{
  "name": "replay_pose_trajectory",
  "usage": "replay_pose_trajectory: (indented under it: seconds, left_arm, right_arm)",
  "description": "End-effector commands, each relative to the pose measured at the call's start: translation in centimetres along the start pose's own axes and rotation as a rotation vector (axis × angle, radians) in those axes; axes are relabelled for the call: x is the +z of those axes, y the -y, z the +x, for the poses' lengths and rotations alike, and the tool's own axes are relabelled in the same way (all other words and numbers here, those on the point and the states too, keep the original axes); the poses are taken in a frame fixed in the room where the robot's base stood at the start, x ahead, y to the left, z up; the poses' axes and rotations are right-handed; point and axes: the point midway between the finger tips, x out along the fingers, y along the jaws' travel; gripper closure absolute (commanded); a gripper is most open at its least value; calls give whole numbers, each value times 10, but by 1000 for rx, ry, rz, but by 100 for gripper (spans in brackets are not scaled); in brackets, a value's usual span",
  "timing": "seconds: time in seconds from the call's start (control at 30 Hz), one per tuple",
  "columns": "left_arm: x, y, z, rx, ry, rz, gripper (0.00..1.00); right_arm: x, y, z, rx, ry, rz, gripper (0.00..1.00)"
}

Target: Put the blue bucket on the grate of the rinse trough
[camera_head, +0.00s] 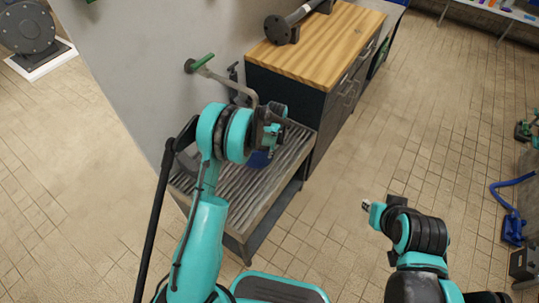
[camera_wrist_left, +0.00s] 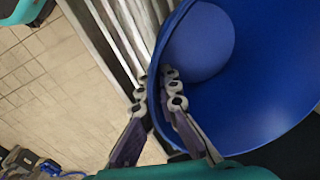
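The blue bucket (camera_wrist_left: 235,75) fills the right of the left wrist view, its open mouth toward the camera. My left gripper (camera_wrist_left: 156,92) has one finger inside and one outside its wall, closed on the rim. In the head view, my left gripper (camera_head: 270,135) is over the rinse trough, and only a small part of the bucket (camera_head: 259,159) shows below it. The slatted grate (camera_head: 240,190) lies under the bucket; whether they touch is hidden. Slats also show in the wrist view (camera_wrist_left: 105,30). My right gripper (camera_head: 372,210) is over the floor at right; its fingers are unclear.
A tap with a green handle (camera_head: 200,62) reaches from the wall over the trough. A wood-topped cabinet (camera_head: 320,38) with a dark pipe piece (camera_head: 295,22) adjoins the trough. The tiled floor (camera_head: 400,130) right of it is clear. A blue hose (camera_head: 510,205) lies at far right.

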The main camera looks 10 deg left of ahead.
Motion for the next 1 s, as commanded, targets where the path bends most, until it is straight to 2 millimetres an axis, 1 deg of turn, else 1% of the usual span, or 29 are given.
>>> replay_pose_trajectory:
  seconds: [0.03,0.23,0.37,0.4,0.43,0.47,0.73,0.83,0.93,1.0]
  left_arm:
    - [0,0,3,0,0,0,100]
    - [0,0,1,0,0,0,100]
    - [0,-1,6,0,0,0,100]
    - [0,-1,5,0,0,0,88]
    - [0,-1,5,0,0,0,80]
    - [0,-1,5,0,0,0,74]
    - [0,-1,4,0,0,0,74]
    - [0,0,0,0,0,0,74]
    - [0,0,-14,0,0,0,74]
    - [0,0,-28,0,0,0,74]
  right_arm:
    - [1,0,2,0,0,0,74]
    - [0,0,0,0,0,0,74]
    - [3,0,4,0,0,0,74]
    - [2,0,3,0,0,0,74]
    - [2,0,3,0,0,0,74]
    - [2,0,3,0,0,0,74]
    - [2,0,2,0,0,0,74]
    - [-1,0,-1,0,0,0,74]
    - [-4,0,-5,0,0,0,74]
    - [-7,0,-10,0,0,0,74]
